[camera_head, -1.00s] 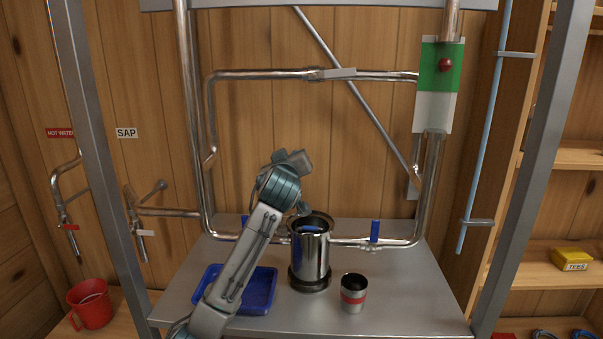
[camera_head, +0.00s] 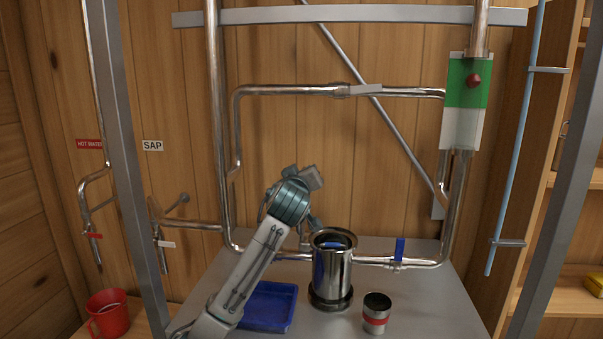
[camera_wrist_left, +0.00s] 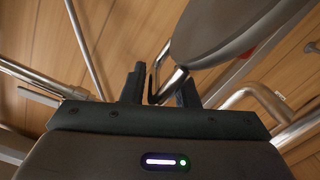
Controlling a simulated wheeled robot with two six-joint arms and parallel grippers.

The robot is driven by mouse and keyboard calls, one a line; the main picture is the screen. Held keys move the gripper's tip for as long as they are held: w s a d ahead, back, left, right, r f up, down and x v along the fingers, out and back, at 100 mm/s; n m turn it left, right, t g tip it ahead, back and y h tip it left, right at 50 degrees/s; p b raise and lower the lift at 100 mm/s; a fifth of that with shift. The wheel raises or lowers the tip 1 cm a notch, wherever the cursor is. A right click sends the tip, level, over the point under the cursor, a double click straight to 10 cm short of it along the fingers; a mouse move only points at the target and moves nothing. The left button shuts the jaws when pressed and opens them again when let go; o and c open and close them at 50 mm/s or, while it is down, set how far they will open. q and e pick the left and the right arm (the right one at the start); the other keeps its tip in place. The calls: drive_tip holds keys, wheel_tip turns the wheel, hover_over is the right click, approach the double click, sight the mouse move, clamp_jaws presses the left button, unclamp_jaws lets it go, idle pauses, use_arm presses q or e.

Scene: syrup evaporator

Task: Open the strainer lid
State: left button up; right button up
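The strainer (camera_head: 330,278) is a shiny upright metal cylinder on the bench, right of my left arm. Its top shows a dark rim with something blue inside, and no lid is seen across it. In the left wrist view a grey, round-edged plate (camera_wrist_left: 222,30) is close above the fingers; it may be the lid. A shiny bent bar lies between the fingers of my left gripper (camera_wrist_left: 160,88), which stand apart. I see a gap beside the left finger. In the head view my left wrist hides these fingers. My right gripper is not in view.
A blue tray (camera_head: 268,308) lies left of the strainer, partly behind my arm. A metal cup with a red band (camera_head: 376,314) stands to its right. Pipes with a blue valve handle (camera_head: 399,249) run behind. A red mug (camera_head: 108,314) stands at far left.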

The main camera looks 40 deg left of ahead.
use_arm(q)
drive_tip(key=shift+o, duration=0.2)
drive_tip(key=shift+r, duration=0.2)
drive_tip(key=shift+s+d, duration=0.25)
drive_tip(key=shift+s, duration=0.2)
drive_tip(key=b+v, duration=0.2)
drive_tip(key=v, duration=0.7)
drive_tip(key=shift+s+b, duration=0.35)
drive_tip(key=shift+b, duration=0.05)
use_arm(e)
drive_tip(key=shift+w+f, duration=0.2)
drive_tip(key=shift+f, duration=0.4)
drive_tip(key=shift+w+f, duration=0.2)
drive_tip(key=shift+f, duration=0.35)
use_arm(q)
drive_tip(key=shift+d, duration=0.15)
